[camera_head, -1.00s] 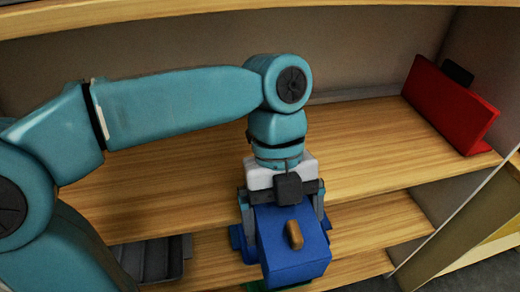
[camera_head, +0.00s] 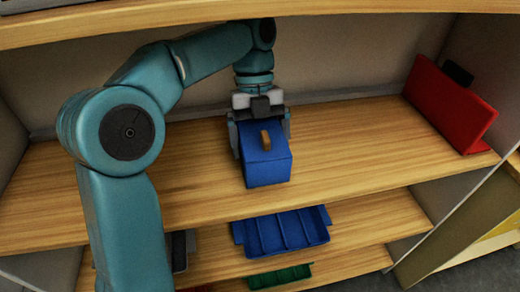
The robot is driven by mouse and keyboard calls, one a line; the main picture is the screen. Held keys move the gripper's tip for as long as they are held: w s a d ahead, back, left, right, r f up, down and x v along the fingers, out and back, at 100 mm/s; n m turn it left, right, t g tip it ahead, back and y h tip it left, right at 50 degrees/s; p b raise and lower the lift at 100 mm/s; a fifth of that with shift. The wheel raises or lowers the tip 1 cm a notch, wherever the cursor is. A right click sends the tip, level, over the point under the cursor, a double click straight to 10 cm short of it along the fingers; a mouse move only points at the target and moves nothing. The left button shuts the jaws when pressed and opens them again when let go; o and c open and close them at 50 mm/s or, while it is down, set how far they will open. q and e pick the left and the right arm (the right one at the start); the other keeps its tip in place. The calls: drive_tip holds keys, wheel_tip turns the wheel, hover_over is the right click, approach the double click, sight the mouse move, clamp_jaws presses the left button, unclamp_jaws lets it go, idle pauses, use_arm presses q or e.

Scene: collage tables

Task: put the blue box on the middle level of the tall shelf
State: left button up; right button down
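The blue box (camera_head: 266,168) has a small tan handle on its lid. My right gripper is not in view.
A red folder-like object (camera_head: 450,107) stands at the right end of the middle level. The level is clear on both sides of the box. Below are a blue divided tray (camera_head: 285,232), a green tray (camera_head: 280,277) and a dark grey tray (camera_head: 180,250). The top board (camera_head: 330,8) hangs above.

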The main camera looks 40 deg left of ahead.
use_arm(q)
drive_tip(key=shift+f+b, duration=0.55)
drive_tip(key=shift+f, duration=1.2)
drive_tip(key=shift+f, duration=0.1)
drive_tip(key=o, duration=0.8)
drive_tip(key=shift+p+v, duration=1.5)
drive_tip(key=shift+v, duration=2.4)
